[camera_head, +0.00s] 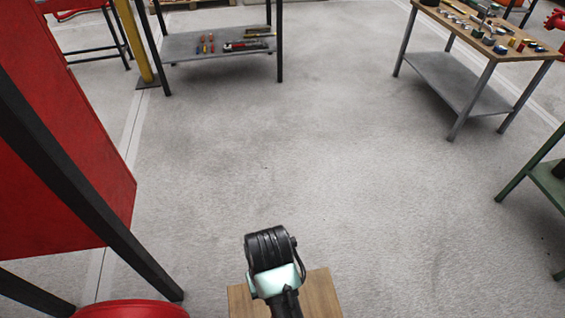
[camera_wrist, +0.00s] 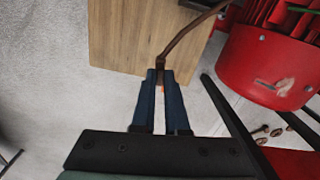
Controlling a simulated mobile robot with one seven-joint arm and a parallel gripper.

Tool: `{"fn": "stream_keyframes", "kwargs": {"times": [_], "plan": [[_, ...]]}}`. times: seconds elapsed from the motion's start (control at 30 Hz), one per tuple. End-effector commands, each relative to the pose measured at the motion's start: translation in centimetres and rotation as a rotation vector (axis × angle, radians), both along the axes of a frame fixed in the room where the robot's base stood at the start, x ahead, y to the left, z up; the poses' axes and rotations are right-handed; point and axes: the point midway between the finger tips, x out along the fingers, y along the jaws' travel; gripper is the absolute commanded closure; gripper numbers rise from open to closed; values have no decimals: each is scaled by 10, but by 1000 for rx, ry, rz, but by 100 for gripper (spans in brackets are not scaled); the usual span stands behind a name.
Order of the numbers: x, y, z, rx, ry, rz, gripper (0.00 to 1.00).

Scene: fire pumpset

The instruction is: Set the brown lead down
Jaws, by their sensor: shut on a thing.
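The brown lead (camera_wrist: 188,33) shows in the wrist view as a thin brown strand. It runs from between my fingertips up and to the right, past the edge of a wooden top. My gripper (camera_wrist: 160,76) is shut on the end of the lead. Its two dark blue fingers point at the near edge of the wooden top (camera_wrist: 130,35); I cannot tell whether they touch it. In the head view my arm hides the gripper and the lead, and part of the wooden top (camera_head: 320,292) shows beneath the arm.
A red round container (camera_wrist: 262,68) stands right of the wooden top in the wrist view. Dark frame bars and a red panel (camera_head: 65,140) are at the left of the head view. A tool table (camera_head: 480,40) and a shelf (camera_head: 205,50) stand farther off. The middle floor is clear.

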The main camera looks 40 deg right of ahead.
Motion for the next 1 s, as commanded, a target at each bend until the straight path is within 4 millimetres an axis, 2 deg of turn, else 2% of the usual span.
{"fn": "stream_keyframes", "kwargs": {"times": [0.03,0.2,0.3,0.6,0.77,1.0], "plan": [[-10,-14,-23,1,1,-43,100],[-33,-41,-45,-2,4,-127,100],[-38,-47,-53,-2,6,-147,100],[-41,-48,-104,-3,9,-153,100],[-40,-48,-115,-3,8,-151,100],[-40,-48,-147,-2,8,-152,100]]}}
